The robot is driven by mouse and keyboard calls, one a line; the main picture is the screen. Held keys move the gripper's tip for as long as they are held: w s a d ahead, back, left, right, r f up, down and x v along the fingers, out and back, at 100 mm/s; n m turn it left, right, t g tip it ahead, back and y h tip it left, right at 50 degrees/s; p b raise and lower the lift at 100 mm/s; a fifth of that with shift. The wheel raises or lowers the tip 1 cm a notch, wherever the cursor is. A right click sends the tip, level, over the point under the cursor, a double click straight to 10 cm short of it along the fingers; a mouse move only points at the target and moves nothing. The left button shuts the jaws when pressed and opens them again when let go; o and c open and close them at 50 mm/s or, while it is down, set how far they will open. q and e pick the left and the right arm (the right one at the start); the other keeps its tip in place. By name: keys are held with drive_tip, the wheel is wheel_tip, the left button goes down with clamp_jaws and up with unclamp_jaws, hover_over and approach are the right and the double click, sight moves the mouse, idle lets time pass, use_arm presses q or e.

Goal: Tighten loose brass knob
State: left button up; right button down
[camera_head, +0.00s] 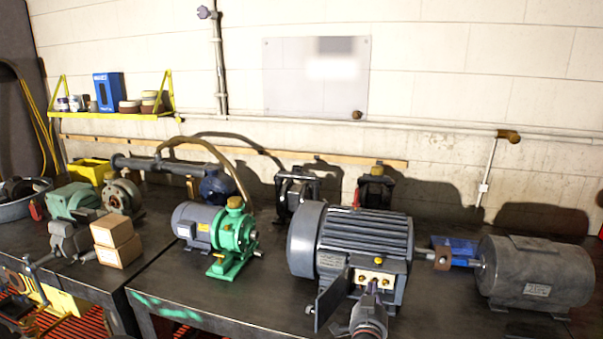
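A large grey ribbed motor (362,235) stands on the dark workbench, right of centre. Its terminal box (336,268) is open at the front, with a hinged dark cover (331,295) at its left. Several small brass knobs (378,281) sit in a row on a pale panel inside the box. From this view I cannot tell which knob is loose. My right gripper (371,290) comes up from the bottom edge, with its tip just below the knobs and overlapping the panel's lower edge. Contact and finger opening are too small to tell. My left gripper is not in view.
A grey cylindrical motor (535,273) stands at the right, near a blue item (455,250). A green pump with a blue-grey motor (215,235) stands left of centre. Cardboard boxes (115,240) and a vise (68,240) are further left. Bare bench (265,285) shows left of the large motor.

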drive_tip(key=shift+m+b, duration=2.6)
drive_tip(key=shift+m, duration=0.7)
drive_tip(key=c, duration=1.4)
unclamp_jaws()
drive_tip(key=shift+p+v, duration=0.3)
drive_tip(key=shift+v, duration=3.25)
